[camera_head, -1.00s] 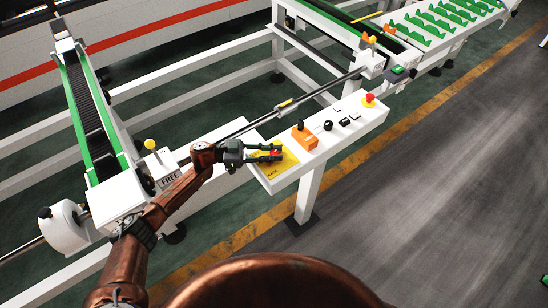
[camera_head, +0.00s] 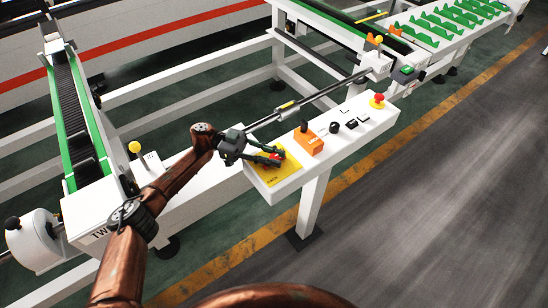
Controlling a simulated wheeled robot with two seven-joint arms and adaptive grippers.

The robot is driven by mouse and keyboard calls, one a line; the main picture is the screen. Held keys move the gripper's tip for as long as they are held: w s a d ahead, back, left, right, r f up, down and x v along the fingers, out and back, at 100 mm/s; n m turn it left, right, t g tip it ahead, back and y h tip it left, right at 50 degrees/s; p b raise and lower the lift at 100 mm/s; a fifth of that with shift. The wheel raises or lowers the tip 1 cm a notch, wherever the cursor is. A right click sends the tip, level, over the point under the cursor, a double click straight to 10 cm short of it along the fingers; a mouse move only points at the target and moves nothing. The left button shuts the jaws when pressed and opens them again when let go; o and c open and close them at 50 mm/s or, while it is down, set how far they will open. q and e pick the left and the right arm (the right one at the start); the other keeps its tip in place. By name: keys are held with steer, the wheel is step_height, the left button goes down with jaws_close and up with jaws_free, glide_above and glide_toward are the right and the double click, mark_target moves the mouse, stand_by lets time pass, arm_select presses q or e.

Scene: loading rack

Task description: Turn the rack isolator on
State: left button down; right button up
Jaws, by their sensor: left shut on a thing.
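The rack isolator (camera_head: 283,170) is on a yellow plate at the near left end of the white control panel. A little of its red part shows between my fingers. My left gripper (camera_head: 277,156) is over the plate with its dark green fingers shut on the isolator's red handle. The fingers hide most of the handle, so its exact angle cannot be told. My right gripper is not in view.
The white panel (camera_head: 331,158) also carries an orange switch box (camera_head: 308,140), several small black controls and a red mushroom button (camera_head: 377,100) on yellow. A yellow-knobbed lever (camera_head: 135,147) stands left of my arm. The grey floor at right is clear.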

mark_target(274, 156)
arm_select(q)
steer(key=shift+f, duration=0.15)
steer(key=c, duration=1.7)
jaws_free()
steer(key=shift+o, duration=0.2)
step_height(274, 156, up, 10)
steer(key=shift+r, duration=0.1)
